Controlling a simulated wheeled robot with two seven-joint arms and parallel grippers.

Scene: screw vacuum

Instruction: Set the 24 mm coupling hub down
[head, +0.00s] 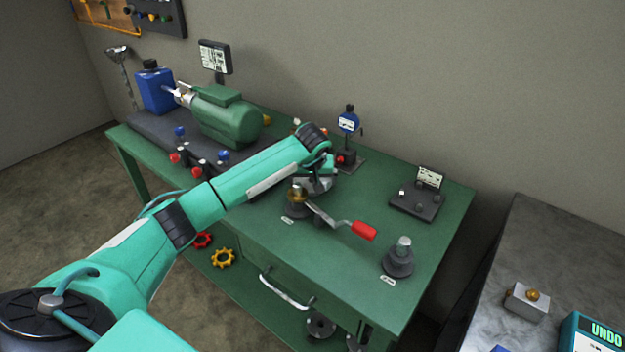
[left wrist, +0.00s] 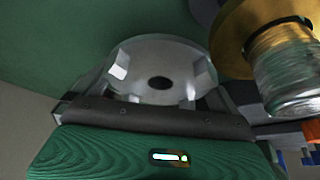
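My left gripper (head: 316,184) is low over the middle of the green workbench (head: 345,270), just behind a stand with a brass-topped part. In the left wrist view, a round pale metal piece with a dark central hole, which I take for the coupling hub (left wrist: 160,70), sits between the jaws. The jaws appear to touch it on both sides. In the head view the gripper mostly hides it, and I cannot tell whether it touches the bench. Its size is not readable. My right gripper is not in view.
A crank with a red handle (head: 363,230) reaches right from the brass-topped stand (head: 297,205). The stand's brass and steel part (left wrist: 285,60) is close beside the left gripper. A grey stepped post (head: 398,258) stands front right. A dial gauge (head: 348,123) stands behind.

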